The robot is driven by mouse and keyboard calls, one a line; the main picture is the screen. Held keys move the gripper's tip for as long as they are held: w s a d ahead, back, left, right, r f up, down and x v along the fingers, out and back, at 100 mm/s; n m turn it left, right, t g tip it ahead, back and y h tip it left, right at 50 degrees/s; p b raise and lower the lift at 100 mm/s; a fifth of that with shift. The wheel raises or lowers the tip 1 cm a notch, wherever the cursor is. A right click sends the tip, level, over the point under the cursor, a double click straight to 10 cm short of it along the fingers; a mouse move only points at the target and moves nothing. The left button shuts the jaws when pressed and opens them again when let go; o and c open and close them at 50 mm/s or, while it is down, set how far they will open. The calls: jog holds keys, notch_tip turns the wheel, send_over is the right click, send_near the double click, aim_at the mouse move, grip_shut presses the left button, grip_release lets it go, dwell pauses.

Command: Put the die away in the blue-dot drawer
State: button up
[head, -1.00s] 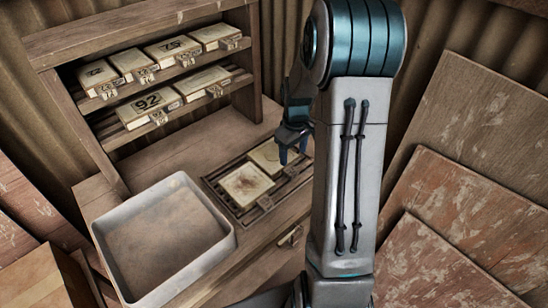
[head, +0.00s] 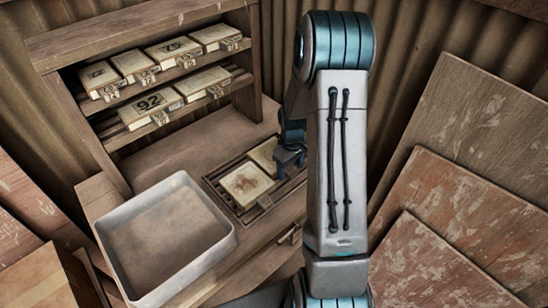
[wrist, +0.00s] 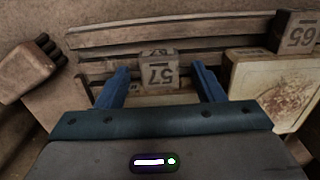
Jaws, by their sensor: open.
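My gripper (head: 288,162) is low over the right part of the slatted wooden tray on the bench, partly hidden by my arm in the head view. In the wrist view its two blue fingers (wrist: 165,88) are open, one on each side of a small wooden block marked 57 (wrist: 158,72). I cannot tell whether they touch it. A pale die (head: 263,154) lies by the gripper, partly covered. A second pale die with a brown pattern (head: 246,184) lies to its left; in the wrist view a patterned plate (wrist: 280,82) is at right. No blue dot is visible.
A shelf rack (head: 250,75) at the back left holds several numbered dies. An empty grey bin (head: 165,243) stands at the front left. A drawer handle (head: 290,234) shows on the bench front. Large boards (head: 478,130) lean at the right.

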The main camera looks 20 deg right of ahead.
grip_shut()
jog(key=shift+r, duration=0.1)
jog(key=shift+w+r, duration=0.1)
jog(key=shift+r, duration=0.5)
jog(key=r+b, duration=0.1)
jog(key=r, duration=0.2)
jog(key=shift+d, duration=0.2)
jog(key=s+d+r+b, duration=0.1)
jog(key=s+d+r, duration=0.5)
jog(key=d, duration=0.3)
jog(key=shift+s+r+b, duration=0.35)
jog(key=shift+s+b, duration=0.05)
jog(key=shift+s, duration=0.2)
